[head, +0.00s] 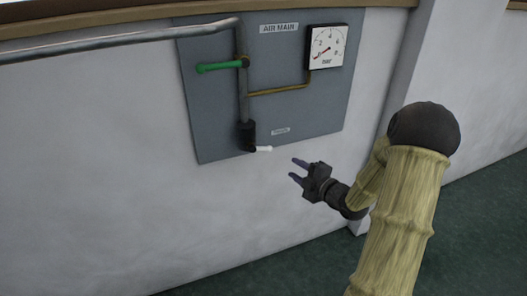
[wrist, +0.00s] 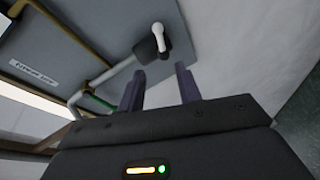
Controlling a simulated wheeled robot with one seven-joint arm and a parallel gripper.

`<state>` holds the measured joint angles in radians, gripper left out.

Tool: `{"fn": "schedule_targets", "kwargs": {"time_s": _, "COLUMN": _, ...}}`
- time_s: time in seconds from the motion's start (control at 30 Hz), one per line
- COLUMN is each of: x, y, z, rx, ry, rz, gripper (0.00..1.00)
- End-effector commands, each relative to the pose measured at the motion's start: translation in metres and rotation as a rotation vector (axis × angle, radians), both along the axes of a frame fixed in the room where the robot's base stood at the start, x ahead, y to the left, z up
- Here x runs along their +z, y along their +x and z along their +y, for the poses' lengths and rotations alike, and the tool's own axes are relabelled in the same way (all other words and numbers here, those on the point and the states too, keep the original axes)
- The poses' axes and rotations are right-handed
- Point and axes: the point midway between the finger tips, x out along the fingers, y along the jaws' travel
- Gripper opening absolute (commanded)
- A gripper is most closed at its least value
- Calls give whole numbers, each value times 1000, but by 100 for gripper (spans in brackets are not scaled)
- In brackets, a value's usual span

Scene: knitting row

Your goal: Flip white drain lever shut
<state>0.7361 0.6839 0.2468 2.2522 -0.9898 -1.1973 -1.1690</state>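The white drain lever (head: 263,149) sticks out to the right from a black fitting (head: 247,135) at the bottom of the vertical pipe, near the panel's lower edge. In the wrist view the white lever (wrist: 161,38) shows beyond the fingers, at the dark fitting (wrist: 147,50). My gripper (head: 296,170) is to the right of the lever and a little lower in the head view, apart from it. Its two fingers are spread with nothing between them, and they also show apart in the wrist view (wrist: 160,88).
A grey panel (head: 213,110) labelled AIR MAIN is on the white wall (head: 90,180). It carries a green lever (head: 219,67), a brass tube (head: 280,91) and a pressure gauge (head: 327,47). A wall corner stands at the right. The space between my gripper and the lever looks clear.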

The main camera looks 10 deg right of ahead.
Motion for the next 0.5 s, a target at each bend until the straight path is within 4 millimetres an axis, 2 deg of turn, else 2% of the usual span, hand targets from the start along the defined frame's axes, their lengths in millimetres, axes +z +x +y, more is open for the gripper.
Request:
{"fn": "schedule_targets", "kwargs": {"time_s": 0.27, "x": -1, "y": 9, "z": 4, "rx": 1, "ry": 0, "rz": 3, "gripper": 34}}
{"fn": "schedule_targets", "kwargs": {"time_s": 0.5, "x": -5, "y": 43, "z": 19, "rx": 1, "ry": 1, "rz": 2, "gripper": 34}}
